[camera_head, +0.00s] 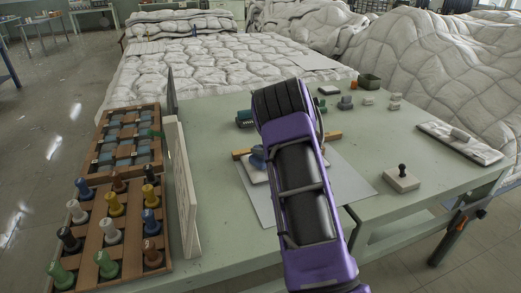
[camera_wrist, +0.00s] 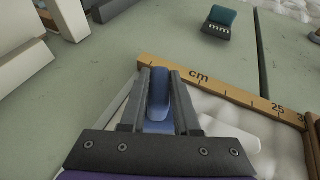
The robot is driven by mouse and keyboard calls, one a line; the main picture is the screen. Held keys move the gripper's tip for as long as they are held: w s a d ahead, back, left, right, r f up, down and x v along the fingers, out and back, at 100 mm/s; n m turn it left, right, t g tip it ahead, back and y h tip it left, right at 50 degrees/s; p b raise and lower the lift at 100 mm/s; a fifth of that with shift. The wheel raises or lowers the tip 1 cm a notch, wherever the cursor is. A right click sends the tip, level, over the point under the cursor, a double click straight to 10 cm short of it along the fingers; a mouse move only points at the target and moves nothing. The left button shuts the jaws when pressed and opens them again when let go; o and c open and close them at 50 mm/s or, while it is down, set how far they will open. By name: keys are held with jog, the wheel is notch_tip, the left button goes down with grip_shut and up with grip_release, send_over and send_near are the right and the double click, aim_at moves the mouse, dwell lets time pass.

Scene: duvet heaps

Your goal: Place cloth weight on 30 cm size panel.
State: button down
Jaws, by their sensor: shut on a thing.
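My gripper (camera_wrist: 160,78) is shut on a blue knob (camera_wrist: 158,105), upright between its two dark fingers. The ruler (camera_head: 333,135) also shows in the head view. I cannot tell whether the block touches the panel.
A teal block marked mm (camera_wrist: 220,20) stands beyond the ruler. A wooden rack (camera_head: 90,225) with coloured pegs and an upright board (camera_head: 183,190) stand at the left.

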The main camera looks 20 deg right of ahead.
jog(key=c, duration=0.6)
grip_release()
jog(key=shift+c, duration=0.2)
jog(key=shift+r, duration=0.1)
jog(key=v, duration=1.2)
